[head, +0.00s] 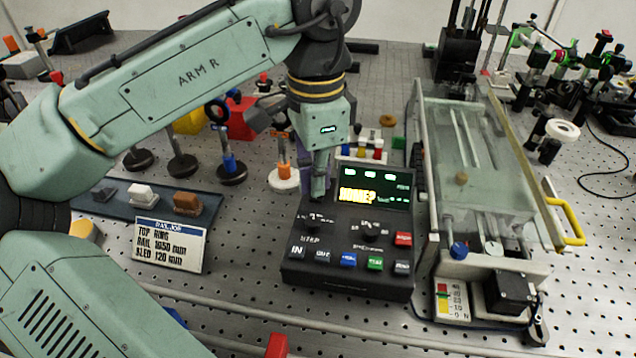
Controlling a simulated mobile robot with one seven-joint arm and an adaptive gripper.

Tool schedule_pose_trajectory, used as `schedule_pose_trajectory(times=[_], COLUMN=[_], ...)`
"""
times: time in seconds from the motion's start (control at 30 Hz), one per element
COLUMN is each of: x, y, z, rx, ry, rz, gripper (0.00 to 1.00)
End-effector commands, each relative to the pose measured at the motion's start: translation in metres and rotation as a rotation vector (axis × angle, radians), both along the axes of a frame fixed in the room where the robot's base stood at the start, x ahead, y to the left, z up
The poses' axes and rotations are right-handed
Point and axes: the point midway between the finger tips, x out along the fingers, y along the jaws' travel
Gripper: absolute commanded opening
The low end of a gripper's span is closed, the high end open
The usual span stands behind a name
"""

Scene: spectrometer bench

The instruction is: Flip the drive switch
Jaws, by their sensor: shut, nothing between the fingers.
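The black control box (345,283) stands on the bench in the middle of the head view. The sloped panel has a row of push buttons, including a red button (403,239), a blue button (348,260) and a green button (375,263). Small controls sit higher on the panel, below my fingers, but their labels are too small to read, so I cannot tell which is the drive switch. My gripper (318,192) points down, shut and empty, over the panel's upper left; contact is unclear.
A glass-covered rail unit (470,160) with a yellow handle (570,222) stands close on the right. A white sign (168,245) and a dark tray (215,203) with small blocks lie left. Optics posts stand behind. Perforated bench in front is mostly clear.

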Motion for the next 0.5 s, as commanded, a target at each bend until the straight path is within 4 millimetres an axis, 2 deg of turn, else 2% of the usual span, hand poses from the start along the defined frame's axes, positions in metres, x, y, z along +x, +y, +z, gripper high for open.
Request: schedule_pose_trajectory(times=[0.03,0.5], x=[0.0,0.0], y=[0.0,-0.001], z=[0.009,0.046], rx=[-0.001,-0.002], ry=[0.0,-0.002], rz=[-0.001,-0.001], gripper=[0.0,0.0])
